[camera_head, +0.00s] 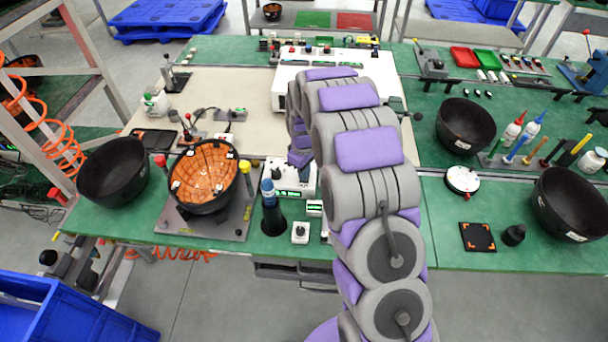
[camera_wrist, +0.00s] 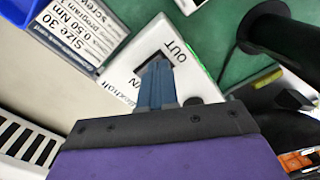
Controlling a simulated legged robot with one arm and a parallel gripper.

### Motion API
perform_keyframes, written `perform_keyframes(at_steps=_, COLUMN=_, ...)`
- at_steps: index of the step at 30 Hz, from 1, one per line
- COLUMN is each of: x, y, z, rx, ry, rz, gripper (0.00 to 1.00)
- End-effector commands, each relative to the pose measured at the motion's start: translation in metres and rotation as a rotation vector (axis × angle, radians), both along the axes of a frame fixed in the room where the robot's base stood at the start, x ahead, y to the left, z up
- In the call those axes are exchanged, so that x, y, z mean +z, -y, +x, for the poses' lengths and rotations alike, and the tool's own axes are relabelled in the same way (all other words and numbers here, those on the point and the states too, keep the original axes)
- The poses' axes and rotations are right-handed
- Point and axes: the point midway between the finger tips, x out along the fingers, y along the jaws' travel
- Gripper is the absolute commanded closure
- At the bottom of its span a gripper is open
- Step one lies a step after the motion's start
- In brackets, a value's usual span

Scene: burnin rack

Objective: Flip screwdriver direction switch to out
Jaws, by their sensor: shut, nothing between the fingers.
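The white screwdriver controller box (camera_head: 303,188) stands on the green bench, left of my arm. In the wrist view its white face (camera_wrist: 196,72) carries the printed words OUT and IN. A dark switch opening (camera_wrist: 152,66) lies between the two words. My gripper (camera_wrist: 157,68) is shut and empty, its blue fingertips at this opening and partly covering it. I cannot tell whether they touch the switch or which way it is set. In the head view my wrist hangs over the box and the fingertips are hard to make out. The blue-topped screwdriver (camera_head: 268,192) stands in a dark holder left of the box.
An orange-lined black bowl (camera_head: 203,178) sits in a fixture to the left. Another black bowl (camera_head: 112,172) stands beyond it. A small white knob box (camera_head: 300,233) is near the front edge. A dark cone-shaped part (camera_wrist: 272,32) is close by in the wrist view.

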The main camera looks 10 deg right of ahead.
Motion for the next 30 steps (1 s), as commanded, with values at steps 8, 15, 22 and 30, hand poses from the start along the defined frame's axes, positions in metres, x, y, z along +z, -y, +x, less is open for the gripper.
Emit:
perform_keyframes(at_steps=8, x=0.023, y=0.000, z=0.000, rx=0.000, ry=0.003, rz=0.000, gripper=1.00)
perform_keyframes(at_steps=15, x=0.040, y=0.000, z=0.000, rx=0.000, ry=0.001, rz=0.000, gripper=1.00)
perform_keyframes(at_steps=22, x=0.057, y=0.000, z=0.000, rx=0.000, ry=0.002, rz=0.001, gripper=1.00)
perform_keyframes(at_steps=30, x=0.067, y=0.000, z=0.000, rx=0.000, ry=0.003, rz=0.000, gripper=1.00)
